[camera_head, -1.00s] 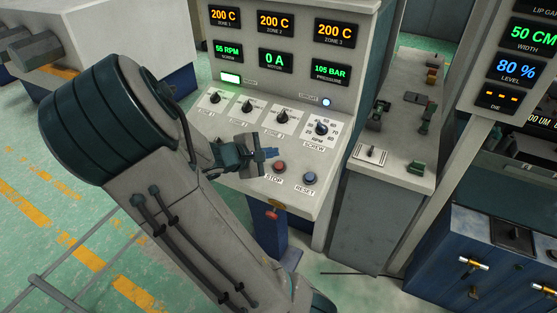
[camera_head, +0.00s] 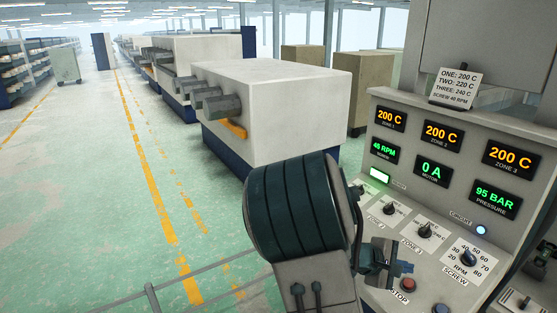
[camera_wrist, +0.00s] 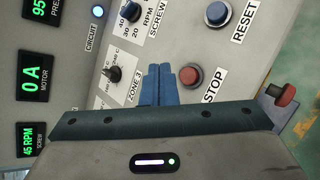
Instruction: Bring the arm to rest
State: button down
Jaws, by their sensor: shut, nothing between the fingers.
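My gripper (camera_wrist: 158,70) is in the lower middle of the wrist view, its two blue fingers shut together with nothing between them. They point at the control panel (camera_wrist: 210,112), with the red STOP button (camera_wrist: 190,76) close beside the fingertips in that picture. I cannot tell the gap to the panel. In the head view, my gripper (camera_head: 392,260) hangs over the sloped panel, left of the SCREW knob (camera_head: 467,258) and above the STOP button (camera_head: 407,284). My bent arm covers the panel's lower left part.
The panel displays read 200 C, 45 RPM, 0 A and 95 BAR. A note (camera_head: 457,88) stands on top. A pale machine (camera_head: 275,100) stands behind my arm. The green floor at left is open.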

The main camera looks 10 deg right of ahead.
jog(key=s+a+r+m+t+y, duration=0.1)
jog(key=s+a+y, duration=0.3)
jog(key=a, duration=0.4)
jog(key=s+a+r+m+t+y, duration=0.1)
jog(key=s+a+r+m+y, duration=0.3)
jog(key=a, duration=0.4)
jog(key=s+a+r+m+t+y, duration=0.1)
jog(key=s+a+r+m+y, duration=0.1)
jog(key=a, duration=0.6)
jog(key=s+r+y, duration=0.1)
jog(key=s+y, duration=0.1)
jog(key=s, duration=0.1)
jog(key=shift+s+a+m+y, duration=0.15)
jog(key=shift+s+m+y, duration=0.1)
jog(key=shift+m+y, duration=0.15)
jog(key=shift+r, duration=0.1)
